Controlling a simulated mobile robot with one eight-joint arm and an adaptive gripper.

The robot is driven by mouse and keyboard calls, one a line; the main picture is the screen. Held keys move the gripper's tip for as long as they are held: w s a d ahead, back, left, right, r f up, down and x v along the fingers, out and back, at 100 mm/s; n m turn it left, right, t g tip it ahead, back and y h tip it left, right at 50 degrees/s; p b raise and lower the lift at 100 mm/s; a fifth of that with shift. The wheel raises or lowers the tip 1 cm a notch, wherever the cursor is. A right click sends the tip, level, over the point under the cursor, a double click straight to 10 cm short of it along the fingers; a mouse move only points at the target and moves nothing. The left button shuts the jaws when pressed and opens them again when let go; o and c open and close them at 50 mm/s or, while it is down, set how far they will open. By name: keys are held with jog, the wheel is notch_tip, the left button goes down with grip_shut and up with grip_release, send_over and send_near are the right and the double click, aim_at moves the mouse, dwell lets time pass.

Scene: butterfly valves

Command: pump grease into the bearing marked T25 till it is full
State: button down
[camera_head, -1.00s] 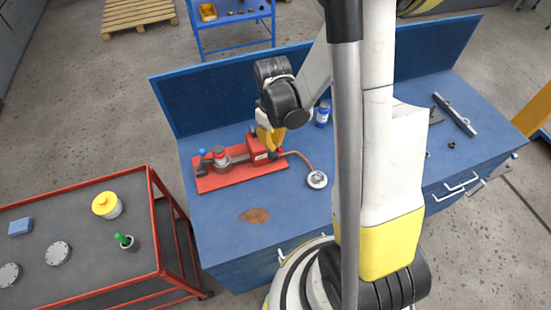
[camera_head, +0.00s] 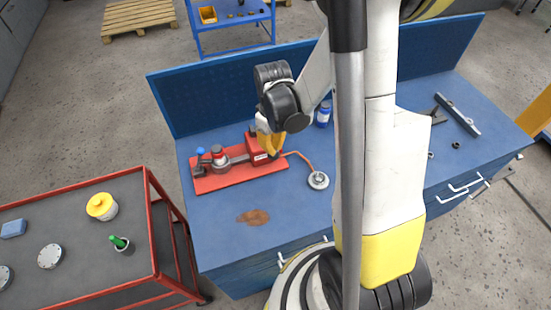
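A red base plate (camera_head: 238,176) lies on the blue bench and carries a grey fixture with a red-topped round part (camera_head: 218,155) and a blue knob (camera_head: 200,152). A red box (camera_head: 257,150) stands at the plate's right end. An orange hose (camera_head: 302,158) runs from near it to a round grey-white disc (camera_head: 318,180). My gripper (camera_head: 271,151), with yellow fingers pointing down, is at the red box and partly covers it. I cannot tell whether it touches or grips anything. No T25 marking is legible, so I cannot tell which part is that bearing.
A blue bottle (camera_head: 324,114) stands behind the disc. A brown stain (camera_head: 253,217) marks the bench front. A red-framed cart (camera_head: 90,265) at left holds a yellow-lidded jar (camera_head: 102,207), a green-handled item (camera_head: 120,243) and grey discs. My arm hides the bench's middle.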

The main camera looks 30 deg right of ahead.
notch_tip(320, 180, down, 9)
jog(key=s+b, duration=0.2)
jog(key=b, duration=0.7)
jog(key=r+p, duration=0.2)
jog(key=r, duration=0.1)
jog(key=w+r+p, duration=0.1)
jog(key=r+p, duration=0.1)
jog(key=r, duration=0.1)
jog(key=w+r+p, duration=0.1)
jog(key=r+p, duration=0.1)
jog(key=r, duration=0.1)
jog(key=shift+r+p, duration=0.3)
jog(key=shift+r, duration=0.1)
jog(key=shift+f, duration=0.15)
notch_tip(320, 180, down, 9)
jog(key=s+b, duration=0.2)
jog(key=b, duration=0.7)
jog(key=r+p, duration=0.2)
jog(key=r, duration=0.1)
jog(key=w+r+p, duration=0.1)
jog(key=r+p, duration=0.1)
jog(key=r, duration=0.1)
jog(key=w+r+p, duration=0.1)
jog(key=r+p, duration=0.1)
jog(key=r, duration=0.1)
jog(key=shift+r+p, duration=0.15)
jog(key=shift+p, duration=0.15)
